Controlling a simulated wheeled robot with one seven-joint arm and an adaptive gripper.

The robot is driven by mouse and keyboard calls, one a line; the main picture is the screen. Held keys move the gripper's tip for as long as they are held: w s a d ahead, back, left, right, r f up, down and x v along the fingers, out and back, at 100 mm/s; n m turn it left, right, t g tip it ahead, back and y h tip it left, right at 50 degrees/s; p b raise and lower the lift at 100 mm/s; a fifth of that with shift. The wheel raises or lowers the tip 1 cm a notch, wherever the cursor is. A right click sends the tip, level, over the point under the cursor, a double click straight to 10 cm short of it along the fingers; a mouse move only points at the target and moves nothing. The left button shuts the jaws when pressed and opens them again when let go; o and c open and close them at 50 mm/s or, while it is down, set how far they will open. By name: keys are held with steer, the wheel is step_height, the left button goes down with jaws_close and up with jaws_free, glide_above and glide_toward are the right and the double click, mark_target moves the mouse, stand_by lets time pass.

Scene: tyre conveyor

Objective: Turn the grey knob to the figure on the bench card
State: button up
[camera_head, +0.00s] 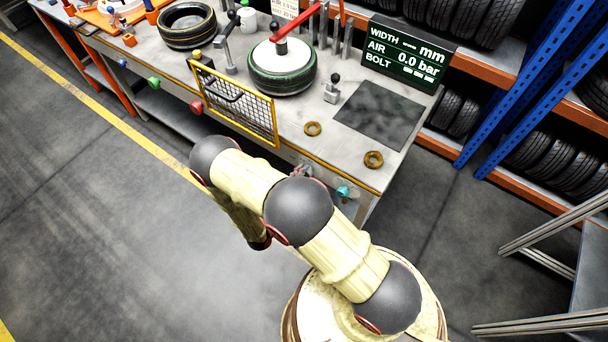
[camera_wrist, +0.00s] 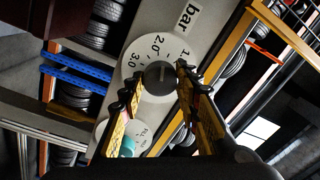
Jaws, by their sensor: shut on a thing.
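The grey knob (camera_wrist: 160,77) sits at the middle of a white dial (camera_wrist: 137,60) in the wrist view. The dial's edge carries 2.0, 3.0 and a partly covered figure starting with 1, with "bar" printed beside it. My gripper (camera_wrist: 157,80) is shut on the knob, one finger on either side. Where the knob's pointer stands is too dark and small to tell. In the head view my arm hides most of the knob. A white card (camera_head: 284,7) stands at the back of the bench, cut by the top edge, its writing too small to read.
The bench (camera_head: 230,80) carries a wheel (camera_head: 282,70), a yellow mesh guard (camera_head: 235,103) and brass rings. A dark display (camera_head: 408,52) reads AIR 0.0 bar. A teal knob (camera_head: 343,192) is on the bench front, to the right. The floor at left is clear.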

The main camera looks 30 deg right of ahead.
steer(key=shift+n, duration=0.8)
steer(key=o, duration=1.1)
steer(key=shift+o, duration=0.3)
steer(key=shift+a, duration=0.15)
steer(key=v, duration=1.1)
steer(key=shift+s+a, duration=0.25)
steer(key=shift+s, duration=0.1)
